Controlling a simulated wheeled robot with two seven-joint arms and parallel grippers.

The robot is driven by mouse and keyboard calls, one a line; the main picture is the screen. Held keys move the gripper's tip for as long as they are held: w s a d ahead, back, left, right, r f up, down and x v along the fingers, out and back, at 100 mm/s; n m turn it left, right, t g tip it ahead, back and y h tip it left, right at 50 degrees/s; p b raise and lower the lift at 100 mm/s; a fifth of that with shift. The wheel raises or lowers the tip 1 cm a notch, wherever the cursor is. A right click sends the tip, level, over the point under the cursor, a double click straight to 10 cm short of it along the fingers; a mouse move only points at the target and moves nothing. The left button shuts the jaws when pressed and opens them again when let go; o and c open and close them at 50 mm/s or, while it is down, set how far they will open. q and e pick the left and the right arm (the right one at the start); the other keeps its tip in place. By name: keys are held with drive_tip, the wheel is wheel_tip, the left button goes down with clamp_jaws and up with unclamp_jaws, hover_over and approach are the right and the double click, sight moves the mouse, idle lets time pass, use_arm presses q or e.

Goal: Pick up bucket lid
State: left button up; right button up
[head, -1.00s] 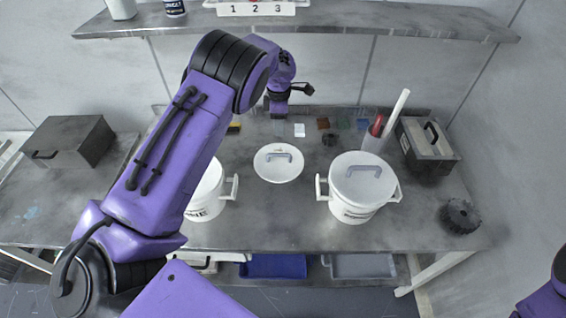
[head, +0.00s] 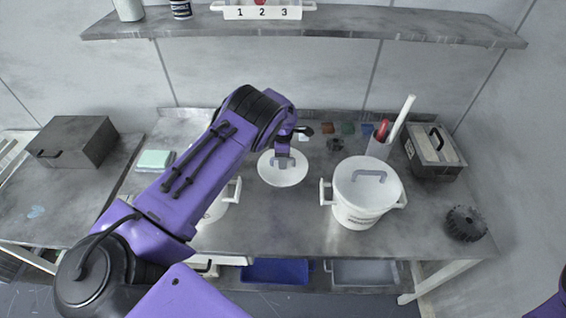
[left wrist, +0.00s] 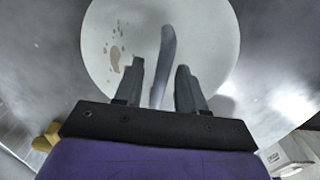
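A round white lid (head: 287,179) with a grey handle lies on the workbench between two white buckets. In the left wrist view the lid (left wrist: 105,50) fills the upper middle and has brownish specks on its left part. My left gripper (head: 283,156) is over the lid at its handle. In the left wrist view its two fingers (left wrist: 159,72) are apart, and the grey handle (left wrist: 167,45) shows between them; I cannot tell whether they touch it. The left bucket (head: 217,207) is partly hidden by my arm. My right gripper is out of view.
The right bucket (head: 355,214) stands with its own lid (head: 368,190) on. Behind it are a holder with a white rod (head: 403,117) and a grey toolbox (head: 433,150). A black toothed disc (head: 465,223) lies at the right. A shelf (head: 400,24) runs above.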

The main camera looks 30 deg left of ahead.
use_arm(q)
clamp_jaws()
